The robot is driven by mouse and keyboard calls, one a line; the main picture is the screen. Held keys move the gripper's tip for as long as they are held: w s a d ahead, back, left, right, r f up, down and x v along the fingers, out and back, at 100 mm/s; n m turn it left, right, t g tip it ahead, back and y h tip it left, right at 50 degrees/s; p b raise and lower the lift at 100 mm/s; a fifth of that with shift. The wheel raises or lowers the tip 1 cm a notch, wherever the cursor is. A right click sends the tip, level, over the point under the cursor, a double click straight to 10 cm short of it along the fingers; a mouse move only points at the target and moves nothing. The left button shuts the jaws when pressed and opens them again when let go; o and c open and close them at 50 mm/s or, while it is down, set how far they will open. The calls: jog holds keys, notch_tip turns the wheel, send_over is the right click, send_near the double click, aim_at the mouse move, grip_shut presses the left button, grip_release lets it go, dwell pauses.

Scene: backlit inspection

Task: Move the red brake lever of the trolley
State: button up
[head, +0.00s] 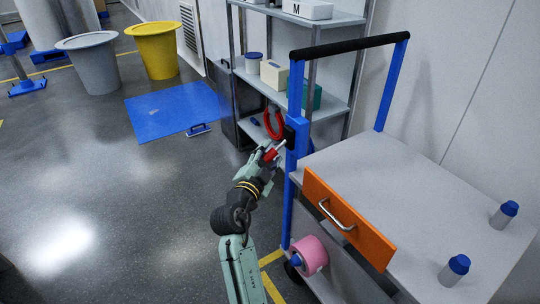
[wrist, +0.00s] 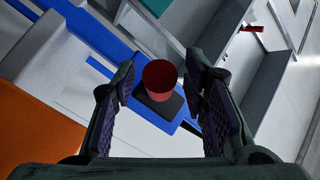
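The trolley has a grey top, blue posts and a black push bar (head: 350,47). Its red brake lever (head: 271,154) sticks out from a black mount (head: 291,136) on the near blue post in the head view. In the wrist view the lever (wrist: 160,75) shows nearly end-on as a red round end in front of a dark plate. My gripper (head: 268,157) is at the lever. In the wrist view its two fingers are apart, one on each side of the lever, with gaps showing. The fingers partly hide the lever in the head view.
An orange drawer (head: 347,219) with a metal handle juts from the trolley. A shelf rack behind carries boxes and a red ring (head: 279,124). Blue-capped bottles (head: 455,270) stand on the trolley. Floor to the left is mostly clear.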

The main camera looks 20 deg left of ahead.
grip_shut()
dwell(0.7)
